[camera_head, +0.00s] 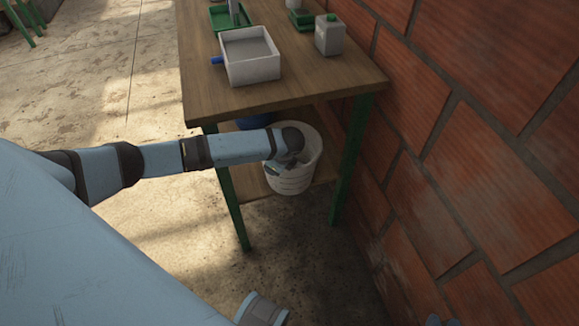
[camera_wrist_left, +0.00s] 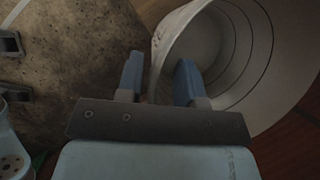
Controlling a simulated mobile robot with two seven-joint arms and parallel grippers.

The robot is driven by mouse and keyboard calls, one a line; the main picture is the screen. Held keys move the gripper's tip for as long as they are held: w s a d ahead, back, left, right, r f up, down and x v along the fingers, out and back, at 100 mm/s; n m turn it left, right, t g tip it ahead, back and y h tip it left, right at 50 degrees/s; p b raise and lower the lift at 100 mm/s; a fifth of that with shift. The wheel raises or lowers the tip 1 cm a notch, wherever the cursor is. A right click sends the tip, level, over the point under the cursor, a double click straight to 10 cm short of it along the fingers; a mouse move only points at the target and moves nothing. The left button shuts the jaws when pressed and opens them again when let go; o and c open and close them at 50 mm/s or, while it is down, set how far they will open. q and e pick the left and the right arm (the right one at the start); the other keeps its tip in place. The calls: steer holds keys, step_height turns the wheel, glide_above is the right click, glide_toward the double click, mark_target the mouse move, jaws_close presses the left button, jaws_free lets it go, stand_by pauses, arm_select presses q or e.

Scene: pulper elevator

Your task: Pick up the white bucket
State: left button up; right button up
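The white bucket (camera_head: 290,184) stands upright on the table's lower shelf, with its mouth facing up. My left arm reaches across to it from the left, and its wrist covers part of the rim. My left gripper (camera_wrist_left: 157,80) is open in the left wrist view, with one finger outside the bucket (camera_wrist_left: 235,45) and the other over its inside. The bucket wall lies between the fingers, with gaps visible. At the bottom edge of the head view, small blue tips of my right gripper (camera_head: 441,321) show, away from the bucket; their opening is unclear.
The wooden table (camera_head: 215,92) with green legs stands over the bucket. On it are a white box (camera_head: 252,70), a grey canister (camera_head: 329,38) and green items. A blue object (camera_head: 254,121) sits behind my left arm.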

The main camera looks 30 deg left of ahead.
arm_select(q)
jaws_close()
steer(key=shift+r, duration=0.15)
